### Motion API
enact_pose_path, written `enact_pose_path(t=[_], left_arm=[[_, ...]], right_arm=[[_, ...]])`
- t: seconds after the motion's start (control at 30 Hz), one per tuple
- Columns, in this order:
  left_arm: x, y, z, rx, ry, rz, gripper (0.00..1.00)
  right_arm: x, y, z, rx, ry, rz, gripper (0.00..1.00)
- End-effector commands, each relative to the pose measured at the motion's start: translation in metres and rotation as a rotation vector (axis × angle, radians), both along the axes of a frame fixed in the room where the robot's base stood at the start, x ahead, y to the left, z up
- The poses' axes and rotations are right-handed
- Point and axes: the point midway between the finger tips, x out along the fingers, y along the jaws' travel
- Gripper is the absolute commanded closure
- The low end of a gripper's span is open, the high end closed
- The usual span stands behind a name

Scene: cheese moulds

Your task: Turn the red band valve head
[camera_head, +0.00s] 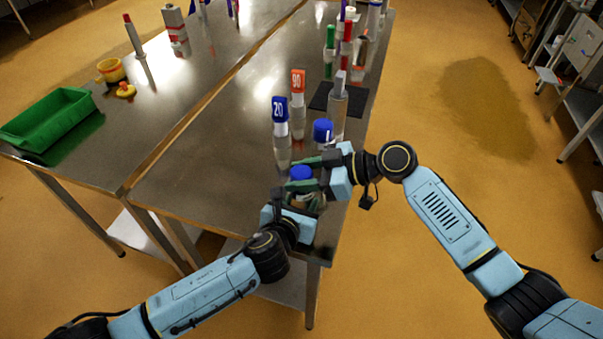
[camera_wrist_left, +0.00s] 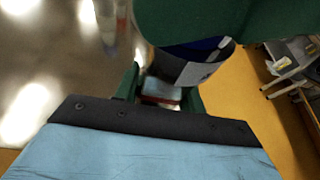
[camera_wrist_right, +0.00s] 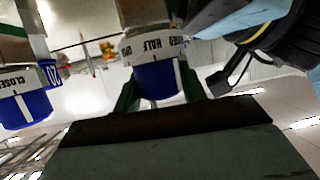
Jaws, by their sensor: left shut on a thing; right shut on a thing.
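A valve with a blue head (camera_head: 301,173) and a white lettered ring stands at the near end of the table. My right gripper (camera_head: 304,164) is shut on the blue head from the right. In the right wrist view the blue head (camera_wrist_right: 157,82) sits between green fingers, with "HALF" near the middle of its ring. My left gripper (camera_head: 299,191) is shut on the valve's body lower down. In the left wrist view a red band (camera_wrist_left: 158,101) shows between the left fingers. Most of the body is hidden by the fingers.
A second blue-headed valve (camera_head: 323,130) stands just behind, reading "CLOSED" in the right wrist view (camera_wrist_right: 25,97). Bottles with a blue "20" tag (camera_head: 281,109) and an orange "90" tag (camera_head: 297,82) stand close by. A green tray (camera_head: 45,122) is far left.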

Motion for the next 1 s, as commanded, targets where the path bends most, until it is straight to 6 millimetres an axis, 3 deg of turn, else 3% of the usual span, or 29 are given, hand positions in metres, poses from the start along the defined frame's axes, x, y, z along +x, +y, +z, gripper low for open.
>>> enact_pose_path(t=[0.4, 0.43, 0.6, 0.87, 1.0], left_arm=[[0.0, 0.0, 0.0, -0.001, 0.001, 0.002, 0.96], [0.0, 0.0, 0.0, -0.001, 0.001, 0.002, 0.96], [0.0, 0.0, 0.0, -0.001, 0.001, 0.002, 0.96], [0.0, 0.0, 0.0, 0.0, 0.001, 0.001, 0.96], [0.0, 0.0, 0.0, 0.0, 0.001, 0.001, 0.96]], right_arm=[[-0.001, 0.0, -0.001, 0.0, 0.005, -0.006, 0.81], [-0.001, 0.0, -0.001, 0.0, 0.005, -0.006, 0.57], [-0.001, 0.0, -0.001, 0.001, 0.004, -0.007, 0.37], [0.0, -0.001, 0.0, 0.001, 0.001, -0.008, 0.37], [-0.002, -0.011, 0.003, -0.001, 0.0, -0.01, 0.37]])
